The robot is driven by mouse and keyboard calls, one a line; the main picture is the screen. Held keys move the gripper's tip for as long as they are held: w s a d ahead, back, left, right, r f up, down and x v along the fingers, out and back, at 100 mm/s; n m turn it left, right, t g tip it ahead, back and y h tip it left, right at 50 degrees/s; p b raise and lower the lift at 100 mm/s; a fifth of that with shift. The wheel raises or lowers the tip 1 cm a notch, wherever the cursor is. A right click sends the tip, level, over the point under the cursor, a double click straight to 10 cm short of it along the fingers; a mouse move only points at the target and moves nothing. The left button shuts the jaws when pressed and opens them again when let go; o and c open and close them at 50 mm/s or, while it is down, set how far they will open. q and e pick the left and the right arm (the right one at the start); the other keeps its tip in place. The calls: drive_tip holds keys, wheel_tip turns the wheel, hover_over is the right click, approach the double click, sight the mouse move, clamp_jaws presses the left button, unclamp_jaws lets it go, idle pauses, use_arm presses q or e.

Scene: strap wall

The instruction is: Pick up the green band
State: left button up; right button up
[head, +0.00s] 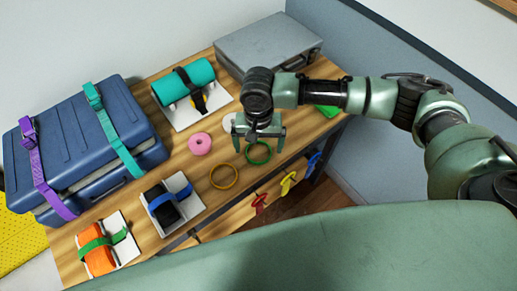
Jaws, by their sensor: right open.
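The green band (258,153) is a thin ring lying on the wooden table, near its front edge. My right gripper (258,146) is open, pointing down over the green band, with its two fingers apart. One finger appears near each upper side of the ring; I cannot tell whether they touch it. Nothing is held between the fingers. My left gripper is not in view.
A yellow-brown ring (224,176) and a pink ring (200,144) lie left of the band. A blue suitcase (75,145), a grey case (268,50) and strapped rolls on white stands fill the table (190,222). Colored items hang along the front edge.

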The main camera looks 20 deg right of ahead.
drive_tip(key=shift+f, duration=1.2)
drive_tip(key=c, duration=1.4)
